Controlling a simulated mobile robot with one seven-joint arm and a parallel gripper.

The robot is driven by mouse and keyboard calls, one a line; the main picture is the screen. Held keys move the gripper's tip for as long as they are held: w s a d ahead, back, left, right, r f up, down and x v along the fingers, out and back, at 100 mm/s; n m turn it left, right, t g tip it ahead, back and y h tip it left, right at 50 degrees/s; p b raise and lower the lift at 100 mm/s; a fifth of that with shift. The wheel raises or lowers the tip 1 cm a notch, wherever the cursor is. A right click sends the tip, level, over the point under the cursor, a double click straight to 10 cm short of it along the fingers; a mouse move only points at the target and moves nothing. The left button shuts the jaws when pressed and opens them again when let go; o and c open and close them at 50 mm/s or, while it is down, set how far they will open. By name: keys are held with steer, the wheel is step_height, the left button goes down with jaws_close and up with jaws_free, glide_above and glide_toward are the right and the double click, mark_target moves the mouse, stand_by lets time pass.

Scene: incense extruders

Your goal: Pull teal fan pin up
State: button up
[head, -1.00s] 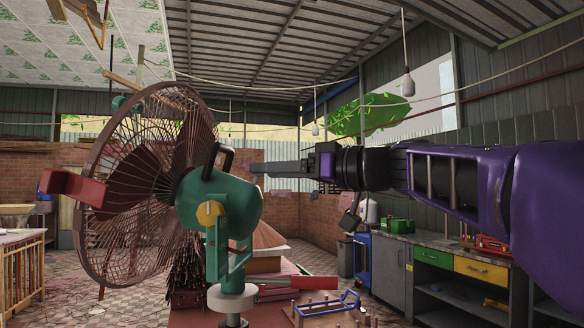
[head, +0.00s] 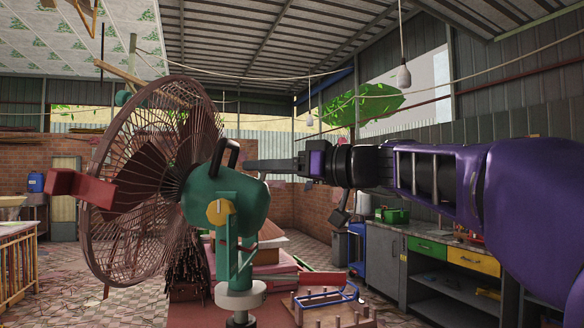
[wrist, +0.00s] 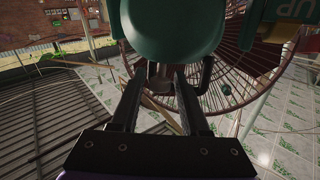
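The teal fan housing (head: 225,200) stands at centre left in the head view, on a teal stand, with a black curved handle (head: 229,152) on top. In the wrist view the rounded housing (wrist: 165,28) fills the top middle, and the black handle (wrist: 207,76) shows to the right of my fingers. My gripper (head: 250,165) comes in from the right, just above and beside the housing. In the wrist view my gripper (wrist: 158,74) is open, its two fingers apart. A small grey-brown stub, perhaps the pin (wrist: 160,74), shows between the fingertips. I cannot tell contact.
The brown fan cage (head: 140,190) with a red block (head: 82,188) is left of the housing. A peg board with a blue frame (head: 325,298) lies below my arm. A grey counter (head: 440,245) stands at the right. Hanging bulbs (head: 403,78) are overhead.

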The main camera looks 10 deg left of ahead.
jaws_close()
